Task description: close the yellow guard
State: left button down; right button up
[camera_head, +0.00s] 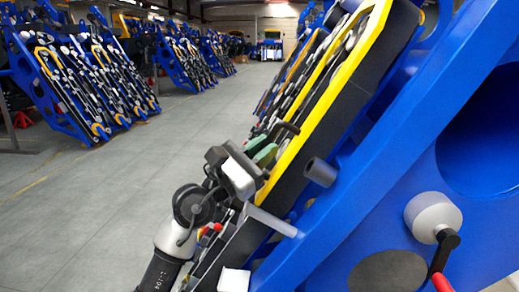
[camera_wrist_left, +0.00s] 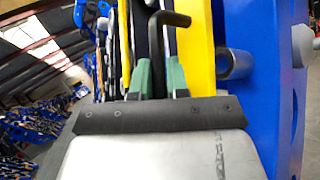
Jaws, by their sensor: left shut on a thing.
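The yellow guard (camera_head: 318,108) runs as a long slanted yellow edge along the blue harvester chassis (camera_head: 420,130). It also shows as a yellow strip in the left wrist view (camera_wrist_left: 196,55). A black bent handle (camera_head: 287,128) stands beside the yellow edge. My left gripper (camera_head: 265,155), with green fingertips, is shut on this handle. In the left wrist view the handle (camera_wrist_left: 168,20) rises between the two green fingers (camera_wrist_left: 162,80). I cannot tell how far the guard stands from its closed place. My right gripper is not in view.
A grey cylinder (camera_head: 320,171) sticks out just right of the yellow edge. A round grey knob (camera_head: 432,214) with a black and red lever is at the lower right. Other blue chassis (camera_head: 75,85) stand at the back left. The grey floor (camera_head: 150,165) to the left is clear.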

pick_arm(q)
jog(key=shift+d+f, duration=0.2)
jog(key=shift+f, duration=0.15)
jog(key=c, duration=1.4)
grip_release()
jog(key=b+v, duration=0.3)
jog(key=v, duration=0.8)
jog(key=shift+r, duration=0.15)
